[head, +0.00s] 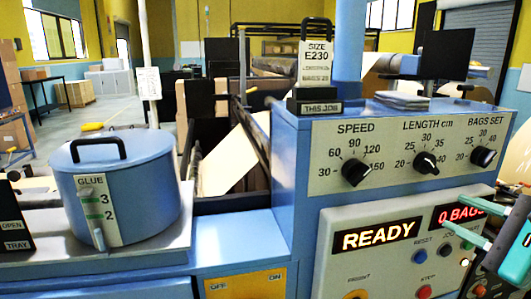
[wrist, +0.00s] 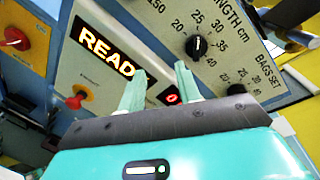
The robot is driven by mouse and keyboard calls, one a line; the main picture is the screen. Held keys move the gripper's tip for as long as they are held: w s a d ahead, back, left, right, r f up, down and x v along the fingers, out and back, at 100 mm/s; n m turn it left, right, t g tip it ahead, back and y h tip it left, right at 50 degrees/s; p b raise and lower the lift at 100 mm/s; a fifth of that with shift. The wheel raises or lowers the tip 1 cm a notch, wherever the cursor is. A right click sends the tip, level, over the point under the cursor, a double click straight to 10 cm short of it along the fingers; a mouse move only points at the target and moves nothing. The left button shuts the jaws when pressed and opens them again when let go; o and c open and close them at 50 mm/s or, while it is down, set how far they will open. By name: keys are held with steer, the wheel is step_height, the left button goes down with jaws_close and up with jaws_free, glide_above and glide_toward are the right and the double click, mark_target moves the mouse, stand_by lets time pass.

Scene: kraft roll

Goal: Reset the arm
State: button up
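My teal gripper (wrist: 160,70) is open in the wrist view. Its two pale fingers stand apart with nothing between them, and the blue control panel lies beyond them. In the head view my gripper (head: 478,213) shows at the lower right edge, in front of the panel's right part. Much of my arm is outside that view. The READY display (head: 378,235) is lit, and the 0 BAGS display (head: 460,214) is partly covered at its right end. I cannot tell whether a finger touches the panel.
The panel carries SPEED (head: 355,172), LENGTH (head: 426,163) and BAGS SET (head: 483,156) knobs. A red button (head: 424,291) sits below. A blue glue pot (head: 122,190) with a black handle stands at left, beside a kraft paper web (head: 228,160). Open floor lies behind at left.

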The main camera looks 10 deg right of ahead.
steer(key=a+f+n+g+h, duration=0.2)
steer(key=a+f+n+g, duration=0.8)
steer(key=a+f+n, duration=1)
steer(key=w+a+n, duration=0.1)
steer(key=a+n, duration=0.2)
steer(key=shift+f+n+g, duration=0.3)
steer(key=shift+s, duration=0.15)
